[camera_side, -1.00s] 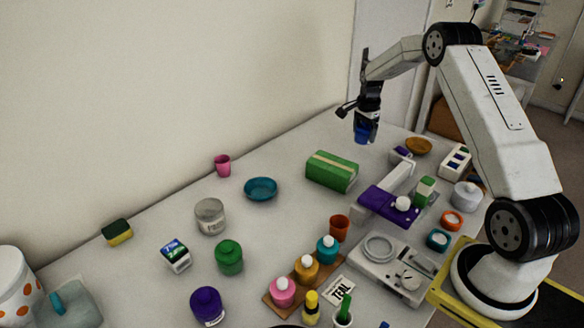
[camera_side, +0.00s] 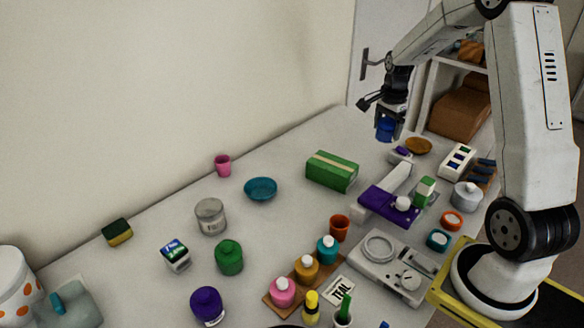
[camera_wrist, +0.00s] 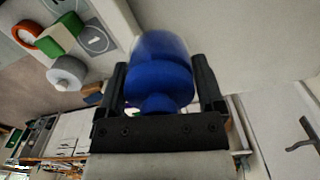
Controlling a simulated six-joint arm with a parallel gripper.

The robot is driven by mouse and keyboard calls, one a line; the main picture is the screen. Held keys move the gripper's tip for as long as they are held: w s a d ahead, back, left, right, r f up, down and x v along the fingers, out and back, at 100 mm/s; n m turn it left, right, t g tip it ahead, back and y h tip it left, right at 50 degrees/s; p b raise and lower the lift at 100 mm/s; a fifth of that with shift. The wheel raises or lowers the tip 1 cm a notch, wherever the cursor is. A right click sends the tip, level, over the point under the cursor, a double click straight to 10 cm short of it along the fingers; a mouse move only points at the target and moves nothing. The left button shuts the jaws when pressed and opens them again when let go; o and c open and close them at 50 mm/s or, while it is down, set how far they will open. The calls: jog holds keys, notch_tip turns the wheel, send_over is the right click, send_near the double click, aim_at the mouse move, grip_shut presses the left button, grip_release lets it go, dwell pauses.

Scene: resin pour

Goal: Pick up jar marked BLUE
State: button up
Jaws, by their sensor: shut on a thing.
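A blue jar (camera_side: 384,129) is held up in the air above the far right end of the table. My gripper (camera_side: 391,126) is shut on it. In the wrist view the blue jar (camera_wrist: 160,80) sits between the two black fingers of my gripper (camera_wrist: 162,88), one on each side. No lettering on the jar can be read.
Below the held jar are an orange-brown bowl (camera_side: 418,146), a purple stand (camera_side: 388,206) and a green box (camera_side: 332,171). Green (camera_side: 229,258), purple (camera_side: 207,306) and grey (camera_side: 211,216) jars stand to the left. A wall runs behind the table.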

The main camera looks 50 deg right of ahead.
jog(key=shift+s+a+r, duration=0.3)
jog(key=shift+s+a, duration=0.05)
jog(key=shift+s, duration=0.25)
dwell(0.3)
